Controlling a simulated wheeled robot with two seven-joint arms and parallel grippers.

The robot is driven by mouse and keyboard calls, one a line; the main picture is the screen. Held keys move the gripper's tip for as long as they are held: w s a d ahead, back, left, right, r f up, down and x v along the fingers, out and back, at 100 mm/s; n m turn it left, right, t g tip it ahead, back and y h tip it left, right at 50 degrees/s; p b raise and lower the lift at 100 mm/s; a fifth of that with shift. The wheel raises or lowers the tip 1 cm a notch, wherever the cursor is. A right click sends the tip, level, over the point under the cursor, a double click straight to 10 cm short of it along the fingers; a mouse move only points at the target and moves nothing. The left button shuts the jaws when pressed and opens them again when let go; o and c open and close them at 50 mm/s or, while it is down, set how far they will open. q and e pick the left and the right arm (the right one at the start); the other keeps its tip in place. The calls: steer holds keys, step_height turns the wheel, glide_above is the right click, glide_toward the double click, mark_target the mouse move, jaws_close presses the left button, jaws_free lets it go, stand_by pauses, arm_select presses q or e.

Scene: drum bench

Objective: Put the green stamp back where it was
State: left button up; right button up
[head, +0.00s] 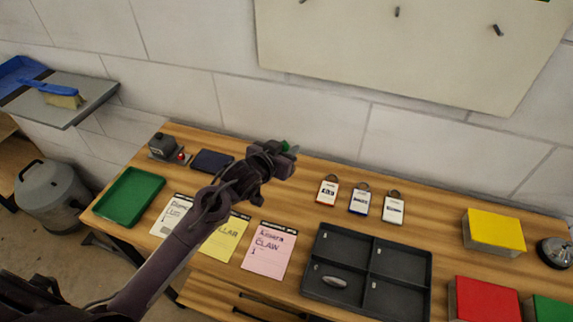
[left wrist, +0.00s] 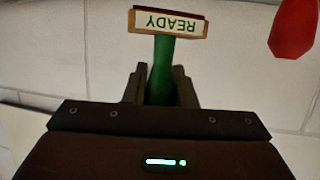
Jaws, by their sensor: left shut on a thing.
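My left gripper (head: 280,160) is shut on the green stamp (head: 285,146) and holds it above the back part of the bench, in front of the wall. In the left wrist view the stamp's green handle (left wrist: 162,80) stands between the two fingers. Its wooden block (left wrist: 168,22) with a READY label points away from the gripper. In the head view the gripper hides most of the stamp. My right gripper is not in view.
On the bench (head: 330,237) are a dark ink pad (head: 212,161), a green tray (head: 130,196), paper sheets (head: 268,250), three tags (head: 360,202) and a dark compartment tray (head: 368,270). Yellow (head: 495,230) and red (head: 487,298) boxes stand right. A red object (left wrist: 293,28) shows in the wrist view.

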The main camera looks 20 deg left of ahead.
arm_select(q)
step_height(320, 180, down, 6)
steer(key=shift+f+p, duration=0.1)
steer(key=shift+p, duration=0.3)
steer(key=shift+f, duration=0.15)
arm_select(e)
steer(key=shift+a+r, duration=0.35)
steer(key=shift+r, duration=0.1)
arm_select(q)
steer(key=shift+f, duration=0.15)
steer(key=o, duration=1)
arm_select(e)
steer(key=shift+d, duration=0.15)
